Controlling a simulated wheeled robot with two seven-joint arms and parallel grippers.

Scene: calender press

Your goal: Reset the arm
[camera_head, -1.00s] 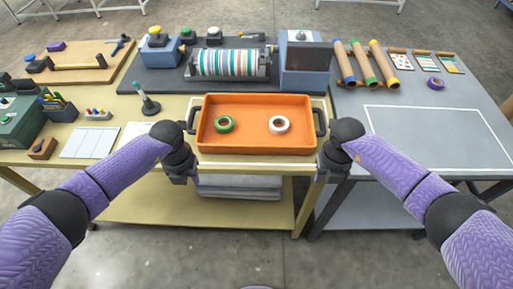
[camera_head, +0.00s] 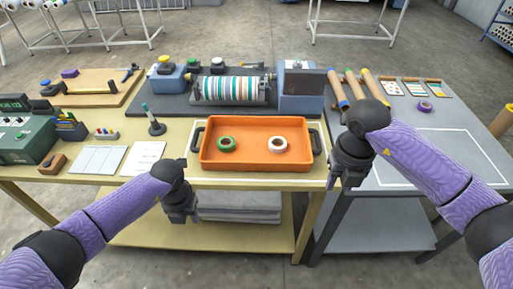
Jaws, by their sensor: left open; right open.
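My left gripper (camera_head: 181,214) hangs in front of the yellow table's front edge, left of and below the orange tray. My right gripper (camera_head: 338,183) is just right of the tray's right handle, over the gap between the two tables. Both grippers point down and look empty, with their fingers mostly hidden by the wrists. The orange tray (camera_head: 256,182) sits on the yellow table, apart from both grippers.
The calender press with a striped roller (camera_head: 231,89) stands behind the tray. A grey table (camera_head: 455,140) on the right has a clear outlined area. Cardboard tubes (camera_head: 357,84) lie at its back. A green box (camera_head: 27,140) stands at the left.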

